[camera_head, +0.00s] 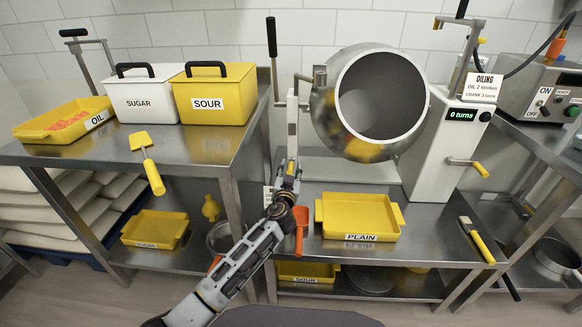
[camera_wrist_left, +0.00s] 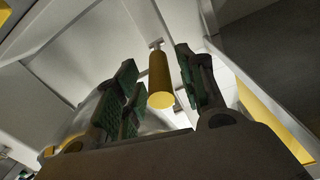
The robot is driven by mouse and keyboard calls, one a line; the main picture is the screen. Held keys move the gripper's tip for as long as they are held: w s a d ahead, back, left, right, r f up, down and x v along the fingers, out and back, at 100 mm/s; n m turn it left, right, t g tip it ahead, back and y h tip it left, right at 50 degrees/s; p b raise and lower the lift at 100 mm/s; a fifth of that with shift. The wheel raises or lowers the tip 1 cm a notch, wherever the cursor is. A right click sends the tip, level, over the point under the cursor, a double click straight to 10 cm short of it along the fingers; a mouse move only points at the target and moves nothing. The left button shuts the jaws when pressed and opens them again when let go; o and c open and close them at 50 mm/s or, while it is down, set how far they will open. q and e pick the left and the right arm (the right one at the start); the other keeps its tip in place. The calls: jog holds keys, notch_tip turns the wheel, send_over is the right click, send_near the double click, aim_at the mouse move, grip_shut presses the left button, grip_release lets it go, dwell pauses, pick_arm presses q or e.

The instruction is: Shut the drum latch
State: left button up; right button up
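The steel drum (camera_head: 372,100) is tilted with its round mouth facing me, mounted beside a white upright on its left and a white machine body (camera_head: 440,140) on its right. In the left wrist view a yellow cylindrical handle (camera_wrist_left: 160,78) hangs between my finger pads; I cannot tell for sure that it is the drum latch. My left gripper (camera_head: 290,172) is at the foot of the upright, below and left of the drum. Its fingers (camera_wrist_left: 157,95) are open, one on each side of the yellow handle, with a gap visible. The gripper hides part of that area in the head view. My right gripper is not in view.
A yellow PLAIN tray (camera_head: 362,218) lies below the drum, close right of my left forearm, with an orange scoop (camera_head: 300,222) between. The left table holds SUGAR (camera_head: 143,95) and SOUR (camera_head: 212,95) bins. A black-topped lever (camera_head: 272,40) stands left of the drum. The crank (camera_head: 478,167) is at right.

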aim_at(291, 163)
pick_arm(q)
jog(key=shift+w+d+b, duration=0.1)
jog(key=shift+w+b, duration=0.2)
jog(key=shift+w, duration=1.3)
grip_shut()
